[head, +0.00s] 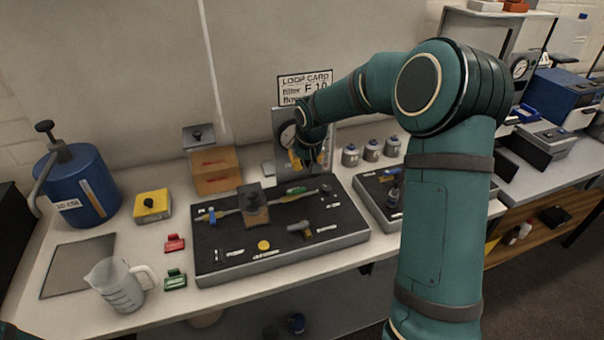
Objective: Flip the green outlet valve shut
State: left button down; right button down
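The green outlet valve handle (296,190) lies along the pipe on the right part of the dark tray (203,272). A blocky brown and grey unit (254,208) sits on the same pipe, left of the green handle. A blue handle (211,214) is at the pipe's left end. My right gripper (308,164) points down behind and above the green handle, apart from it in the picture. Its yellowish fingertips are small and dark, so I cannot tell how wide they stand. My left gripper is not in view.
A blue pump tank (84,188), a yellow box (152,205) and a clear jug (117,287) stand at the left. A brown box (215,170) and a gauge panel (284,124) are behind the tray. Several small canisters (371,149) stand behind a second tray. My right arm covers part of it.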

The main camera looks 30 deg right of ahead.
aim_at(296, 191)
jog(key=x, duration=0.9)
jog(key=shift+w+f+b, duration=0.1)
jog(key=shift+f+b, duration=0.1)
jog(key=shift+b, duration=0.2)
jog(key=shift+m+b, duration=0.3)
jog(key=shift+b, duration=0.15)
